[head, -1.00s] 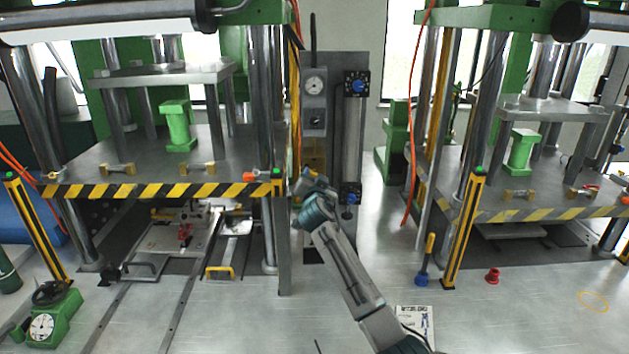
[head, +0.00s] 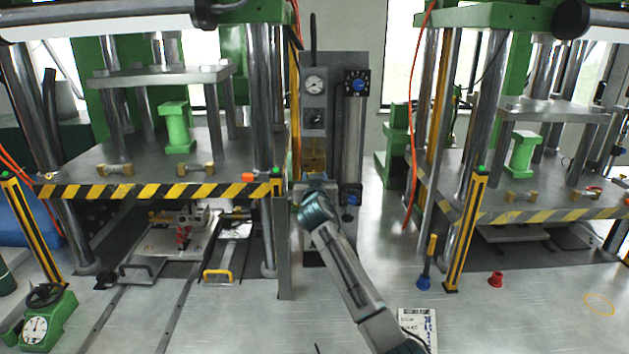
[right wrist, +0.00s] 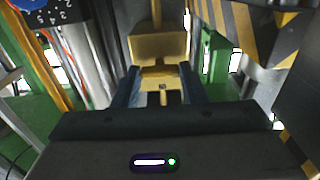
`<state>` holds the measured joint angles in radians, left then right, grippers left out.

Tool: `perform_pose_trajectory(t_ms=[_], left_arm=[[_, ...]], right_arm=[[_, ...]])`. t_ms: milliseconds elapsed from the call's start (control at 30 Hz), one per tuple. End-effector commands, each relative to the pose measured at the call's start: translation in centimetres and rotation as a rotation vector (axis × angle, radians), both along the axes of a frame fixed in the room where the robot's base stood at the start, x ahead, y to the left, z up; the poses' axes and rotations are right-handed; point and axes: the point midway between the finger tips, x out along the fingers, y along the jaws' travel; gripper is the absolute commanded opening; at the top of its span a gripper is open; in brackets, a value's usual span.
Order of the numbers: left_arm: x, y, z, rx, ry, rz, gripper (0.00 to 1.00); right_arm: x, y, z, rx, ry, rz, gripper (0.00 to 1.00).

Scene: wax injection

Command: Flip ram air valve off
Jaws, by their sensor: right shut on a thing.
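The ram air valve appears as a brass-yellow block (head: 313,158) low on the grey control panel between the two presses. In the right wrist view the brass body (right wrist: 158,46) fills the upper middle, with a smaller brass piece reaching down between my fingers. My right gripper (head: 312,182) is at the panel just below the block. In the right wrist view its two dark blue fingers (right wrist: 161,88) are shut on that lower brass piece, which I take to be the valve's lever. The fingertips are largely hidden in the head view. My left gripper is not in view.
A blue-knobbed dial (head: 350,195) sits right of my gripper, with another dial (head: 357,84) above. The left press's striped edge (head: 160,190) and post stand close on the left.

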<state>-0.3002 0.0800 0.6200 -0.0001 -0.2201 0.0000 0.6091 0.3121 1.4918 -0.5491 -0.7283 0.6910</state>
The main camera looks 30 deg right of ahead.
Motion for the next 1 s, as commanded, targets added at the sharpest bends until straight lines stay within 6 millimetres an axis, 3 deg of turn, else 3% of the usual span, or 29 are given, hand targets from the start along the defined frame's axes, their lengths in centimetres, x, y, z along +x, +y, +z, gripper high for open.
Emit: perform_pose_trajectory(t_ms=[367,400,500,833,1000], left_arm=[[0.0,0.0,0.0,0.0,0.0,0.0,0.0],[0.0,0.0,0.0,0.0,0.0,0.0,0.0],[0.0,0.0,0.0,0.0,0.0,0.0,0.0],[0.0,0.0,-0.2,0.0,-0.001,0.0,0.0],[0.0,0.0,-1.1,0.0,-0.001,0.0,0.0]], right_arm=[[0.0,0.0,-0.1,-0.006,0.005,-0.001,0.15],[0.0,0.0,-0.1,-0.006,0.005,-0.001,0.42],[0.0,0.0,-0.1,-0.006,0.005,-0.001,0.6],[-0.2,0.1,-0.1,-0.006,0.002,0.0,0.6],[-1.7,1.1,-0.4,-0.005,0.001,0.001,0.6]])
